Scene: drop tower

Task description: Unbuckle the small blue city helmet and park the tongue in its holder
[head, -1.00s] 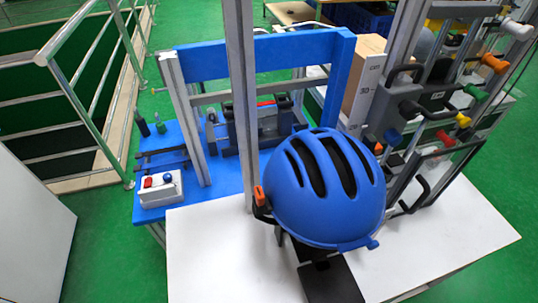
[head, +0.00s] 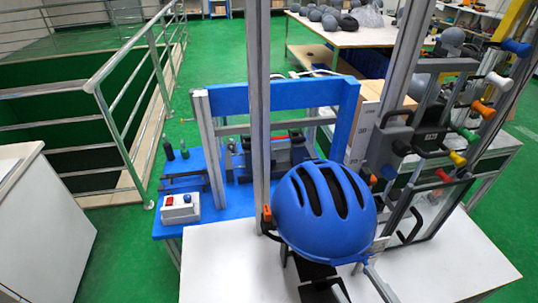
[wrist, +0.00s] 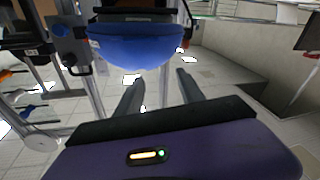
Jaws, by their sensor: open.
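The blue city helmet (head: 325,205), with dark vent slots, sits on a black stand (head: 318,272) above a white table. Its underside edge fills the top of the wrist view (wrist: 135,50), which looks upside down. My gripper (wrist: 159,90) is open and empty, its two grey fingers apart below the helmet in that view. In the head view one grey finger (head: 381,285) shows just below the helmet's right rim. An orange-topped black piece (head: 267,214) is on the post left of the helmet; I cannot tell if it is the tongue holder. Buckle, strap and tongue cannot be made out.
A metal upright (head: 262,110) stands close left of the helmet. A rack with coloured knobs (head: 440,130) stands close right. The blue frame (head: 285,95) is behind. The white table (head: 225,265) is clear at left.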

